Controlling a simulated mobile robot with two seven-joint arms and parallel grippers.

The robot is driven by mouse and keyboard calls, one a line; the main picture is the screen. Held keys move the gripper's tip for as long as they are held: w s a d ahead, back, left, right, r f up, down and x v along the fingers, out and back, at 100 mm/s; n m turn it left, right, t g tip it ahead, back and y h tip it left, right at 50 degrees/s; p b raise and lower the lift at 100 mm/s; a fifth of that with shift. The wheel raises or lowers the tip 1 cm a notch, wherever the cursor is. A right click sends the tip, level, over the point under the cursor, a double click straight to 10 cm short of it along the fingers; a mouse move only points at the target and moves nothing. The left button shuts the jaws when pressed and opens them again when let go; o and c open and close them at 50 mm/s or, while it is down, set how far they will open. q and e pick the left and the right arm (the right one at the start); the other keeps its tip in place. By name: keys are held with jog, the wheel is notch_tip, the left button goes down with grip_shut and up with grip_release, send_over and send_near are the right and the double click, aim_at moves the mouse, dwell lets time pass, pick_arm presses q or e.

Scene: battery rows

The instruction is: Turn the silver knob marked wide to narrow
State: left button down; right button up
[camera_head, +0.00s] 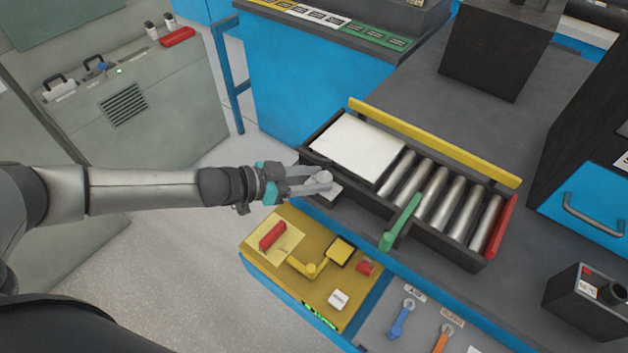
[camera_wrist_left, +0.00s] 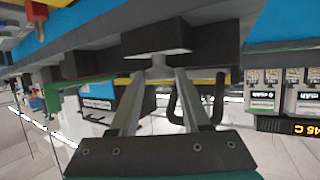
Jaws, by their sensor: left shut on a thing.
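The silver knob (camera_head: 324,177) is at the front left corner of the dark roller conveyor frame (camera_head: 437,237). My left gripper (camera_head: 317,184) reaches it from the left and is shut on it. In the left wrist view the two fingers (camera_wrist_left: 158,74) lie on either side of the knob's stem (camera_wrist_left: 158,61), which stands out from a dark block (camera_wrist_left: 157,38). The fingers hide part of the knob. A pale plate beside the knob shows in the head view, but I cannot read any wide or narrow marking. My right gripper is not in view.
A green lever (camera_head: 401,222) crosses the conveyor's front side; a yellow rail (camera_head: 436,142) runs along its back and a red bar (camera_head: 494,226) closes its right end. Below is a yellow control panel (camera_head: 287,262) with a crank. Open floor (camera_head: 185,258) lies left of it.

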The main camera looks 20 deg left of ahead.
pick_arm(q)
jog(key=shift+w+d+r, duration=0.1)
jog(key=shift+r, duration=0.05)
dwell(0.6)
jog(key=c, duration=0.6)
grip_release()
jog(key=shift+o, duration=1)
jog(key=shift+s+f, duration=0.2)
jog(key=shift+f, duration=0.05)
jog(key=shift+s+d+r+n+t+y+p, duration=0.1)
jog(key=shift+d+n+t+y+p, duration=0.05)
jog(key=shift+n+t+y+p, duration=0.6)
jog(key=shift+s+d+r+n+t+y+p, duration=0.1)
jog(key=shift+n+t+y+p, duration=0.45)
jog(key=shift+n+p, duration=0.4)
jog(key=shift+d+n+t+y+p, duration=0.15)
jog(key=shift+n+t+y+p, duration=0.3)
jog(key=shift+n+y, duration=0.3)
